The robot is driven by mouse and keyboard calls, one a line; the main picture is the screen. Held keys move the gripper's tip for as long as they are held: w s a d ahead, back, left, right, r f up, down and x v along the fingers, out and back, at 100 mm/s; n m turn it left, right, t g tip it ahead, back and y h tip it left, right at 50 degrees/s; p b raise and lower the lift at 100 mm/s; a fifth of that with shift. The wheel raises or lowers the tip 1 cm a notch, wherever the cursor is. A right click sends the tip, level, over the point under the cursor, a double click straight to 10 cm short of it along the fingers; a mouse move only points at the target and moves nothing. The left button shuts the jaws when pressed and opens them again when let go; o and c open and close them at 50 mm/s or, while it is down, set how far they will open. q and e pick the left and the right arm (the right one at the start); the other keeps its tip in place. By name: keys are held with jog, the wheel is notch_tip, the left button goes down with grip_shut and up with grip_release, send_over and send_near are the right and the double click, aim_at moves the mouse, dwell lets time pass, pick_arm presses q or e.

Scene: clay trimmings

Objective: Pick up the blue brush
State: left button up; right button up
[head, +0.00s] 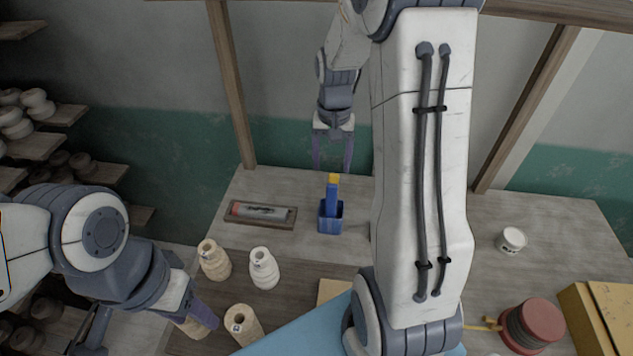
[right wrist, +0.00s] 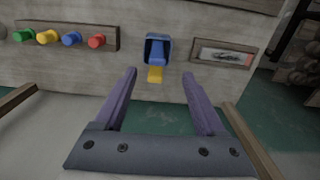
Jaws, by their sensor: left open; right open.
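The blue brush (head: 331,197) stands upright in a small blue square cup (head: 330,222) on the table, its yellow end up. In the right wrist view the brush (right wrist: 156,72) and cup (right wrist: 147,50) appear beyond my fingertips. My right gripper (head: 332,168) is open and empty, with its purple fingers pointing down just above and behind the brush. In the right wrist view the brush's yellow end lies between the fingertips (right wrist: 160,74), with no contact visible. My left gripper (head: 148,338) is open at the lower left, far from the brush, beside a pale pot.
A framed tray (head: 289,220) lies left of the cup. A white cup (head: 511,240), red spool (head: 531,328) and yellow box (head: 605,315) are at right. The right wrist view shows a rack (right wrist: 112,46) with coloured knobs. My right arm hides the middle.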

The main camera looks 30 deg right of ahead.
aim_at(332, 185)
jog(key=f, duration=0.3)
jog(key=d+f+p, duration=0.1)
jog(key=shift+w+f, duration=0.15)
jog(key=shift+w, duration=0.15)
jog(key=shift+a+f, duration=0.15)
jog(key=shift+f, duration=0.2)
jog(key=shift+f+p, duration=0.5)
jog(key=shift+p, duration=0.15)
notch_tip(332, 185, down, 3)
jog(key=shift+f+p, duration=0.1)
jog(key=shift+p, duration=0.8)
jog(key=shift+f, duration=0.6)
grip_shut()
